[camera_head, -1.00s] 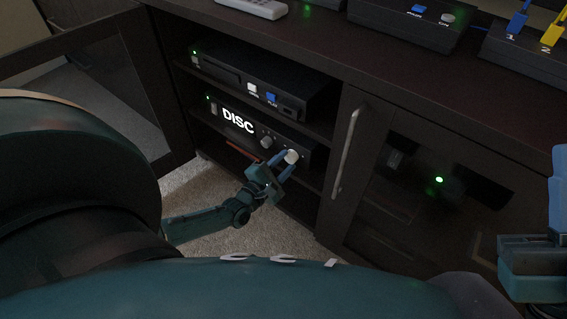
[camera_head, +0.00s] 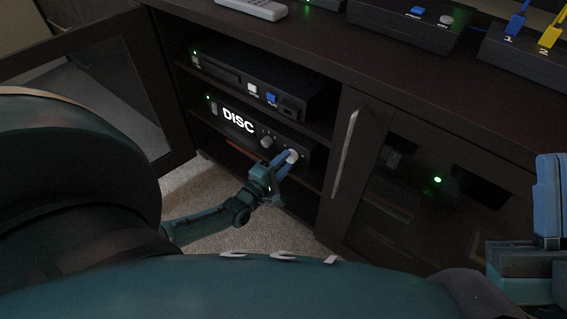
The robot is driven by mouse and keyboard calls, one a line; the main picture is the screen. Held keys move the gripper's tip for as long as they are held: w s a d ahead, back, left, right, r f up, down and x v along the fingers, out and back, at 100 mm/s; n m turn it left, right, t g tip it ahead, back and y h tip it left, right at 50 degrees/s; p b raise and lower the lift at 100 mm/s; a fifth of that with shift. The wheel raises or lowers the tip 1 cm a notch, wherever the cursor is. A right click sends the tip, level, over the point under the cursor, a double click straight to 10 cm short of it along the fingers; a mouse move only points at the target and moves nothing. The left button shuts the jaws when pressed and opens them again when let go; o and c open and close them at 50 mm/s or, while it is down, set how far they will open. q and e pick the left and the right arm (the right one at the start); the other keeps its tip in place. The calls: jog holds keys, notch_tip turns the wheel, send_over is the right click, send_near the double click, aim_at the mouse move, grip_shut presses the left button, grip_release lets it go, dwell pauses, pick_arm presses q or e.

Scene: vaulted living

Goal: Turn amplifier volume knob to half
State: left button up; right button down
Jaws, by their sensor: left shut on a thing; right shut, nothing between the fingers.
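The amplifier (camera_head: 236,122) is a black unit with a lit "DISC" display on the lower shelf of the open cabinet. Its large pale volume knob (camera_head: 292,156) is at the right end of its front, beside a smaller grey knob (camera_head: 267,142). My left gripper (camera_head: 286,160) reaches up to the front from below, its blue fingers shut on the volume knob. The fingers hide part of the knob, and its pointer mark is too small to read. My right gripper (camera_head: 549,202) is shut and empty at the right edge, away from the cabinet.
Another black player (camera_head: 245,82) sits on the shelf above. The left glass door (camera_head: 100,95) stands open; the right door (camera_head: 400,185) with a long handle (camera_head: 343,155) is closed. A remote (camera_head: 255,8) and black boxes (camera_head: 405,22) stand on top.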

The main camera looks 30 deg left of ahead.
pick_arm(q)
jog(key=o, duration=1)
